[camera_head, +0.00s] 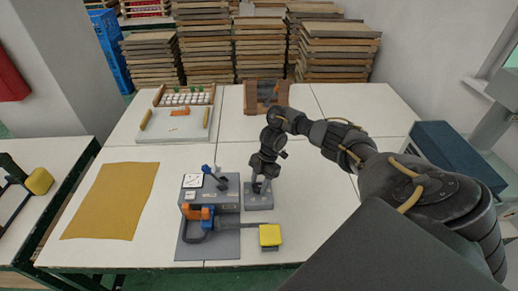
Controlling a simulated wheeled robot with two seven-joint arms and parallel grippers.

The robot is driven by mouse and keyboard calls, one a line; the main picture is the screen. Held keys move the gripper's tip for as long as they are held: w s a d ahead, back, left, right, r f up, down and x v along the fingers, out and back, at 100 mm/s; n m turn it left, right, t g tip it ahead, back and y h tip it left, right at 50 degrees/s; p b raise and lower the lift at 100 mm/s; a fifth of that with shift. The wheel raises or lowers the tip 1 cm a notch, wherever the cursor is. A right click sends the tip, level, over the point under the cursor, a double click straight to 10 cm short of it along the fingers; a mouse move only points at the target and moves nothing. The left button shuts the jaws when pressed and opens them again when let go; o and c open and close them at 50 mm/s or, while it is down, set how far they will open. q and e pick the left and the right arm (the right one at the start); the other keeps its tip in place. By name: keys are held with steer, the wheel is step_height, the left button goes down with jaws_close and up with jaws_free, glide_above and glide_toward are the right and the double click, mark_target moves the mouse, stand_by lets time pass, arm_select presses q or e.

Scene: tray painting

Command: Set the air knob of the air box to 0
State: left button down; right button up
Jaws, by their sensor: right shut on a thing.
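A small low grey box (259,203) stands on the white table, just right of a larger grey unit; it looks like the air box. My right gripper (259,186) points down over its top and is shut on a small dark part there, apparently the air knob. The fingers mostly hide this part, and its setting cannot be read. My left gripper is not in view.
The larger grey unit (226,201) carries a white card, blue parts and an orange part. A yellow block (270,236) sits in front. A yellow-brown sheet (112,200) lies left. A shallow tray (152,133) and wooden holder (249,98) stand behind.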

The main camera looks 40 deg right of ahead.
steer(key=shift+d+r, duration=0.1)
stand_by(0.4)
steer(key=o, duration=1)
steer(key=v, duration=1)
steer(key=shift+d+r, duration=0.2)
steer(key=shift+r, duration=0.1)
